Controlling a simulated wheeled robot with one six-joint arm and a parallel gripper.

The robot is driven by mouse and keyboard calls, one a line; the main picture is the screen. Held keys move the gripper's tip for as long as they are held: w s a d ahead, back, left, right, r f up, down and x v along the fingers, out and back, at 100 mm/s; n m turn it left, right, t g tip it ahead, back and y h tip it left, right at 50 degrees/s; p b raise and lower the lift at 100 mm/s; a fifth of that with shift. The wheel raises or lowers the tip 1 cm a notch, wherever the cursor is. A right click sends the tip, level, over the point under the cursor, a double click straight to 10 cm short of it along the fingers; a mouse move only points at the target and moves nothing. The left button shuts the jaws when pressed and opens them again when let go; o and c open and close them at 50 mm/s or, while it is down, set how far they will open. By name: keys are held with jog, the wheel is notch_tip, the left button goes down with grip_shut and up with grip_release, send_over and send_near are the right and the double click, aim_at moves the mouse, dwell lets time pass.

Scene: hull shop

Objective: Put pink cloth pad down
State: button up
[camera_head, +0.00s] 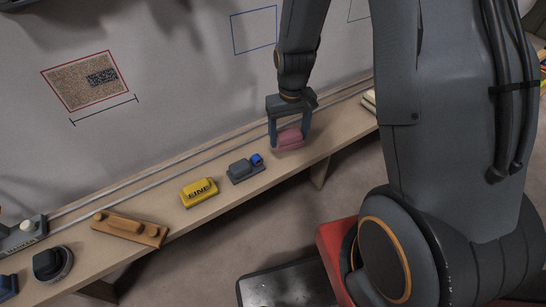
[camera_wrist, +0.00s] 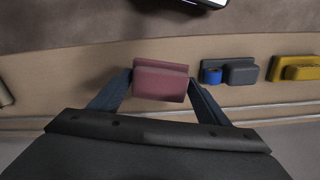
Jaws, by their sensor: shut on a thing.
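The pink cloth pad (camera_head: 289,139) is a small dusky pink block between the fingers of my gripper (camera_head: 288,137), at the right part of the wooden bench (camera_head: 222,217). In the wrist view the pad (camera_wrist: 161,83) sits between the two dark blue fingertips of my gripper (camera_wrist: 162,86), which is shut on it. The pad is over or on the bench top; I cannot tell whether its underside touches the wood.
Left of the pad stand a grey tool with a blue knob (camera_head: 245,168), a yellow block marked "FINE" (camera_head: 198,191) and a wooden sanding block (camera_head: 130,228). Rails run along the back of the bench. Bare bench lies around the pad. A red-outlined patch (camera_head: 85,80) marks the wall.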

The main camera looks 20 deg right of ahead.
aim_at(286, 144)
jog(key=w+r+n+b, duration=0.1)
jog(key=b, duration=0.1)
jog(key=w+r+n+b, duration=0.1)
jog(key=r, duration=0.1)
jog(key=shift+r+b, duration=0.15)
jog(key=shift+b, duration=0.25)
jog(key=shift+n, duration=0.3)
jog(key=shift+a+f+b, duration=0.1)
jog(key=shift+f+b, duration=0.2)
jog(key=shift+f, duration=4.45)
jog(key=shift+f, duration=0.1)
jog(key=o, duration=0.9)
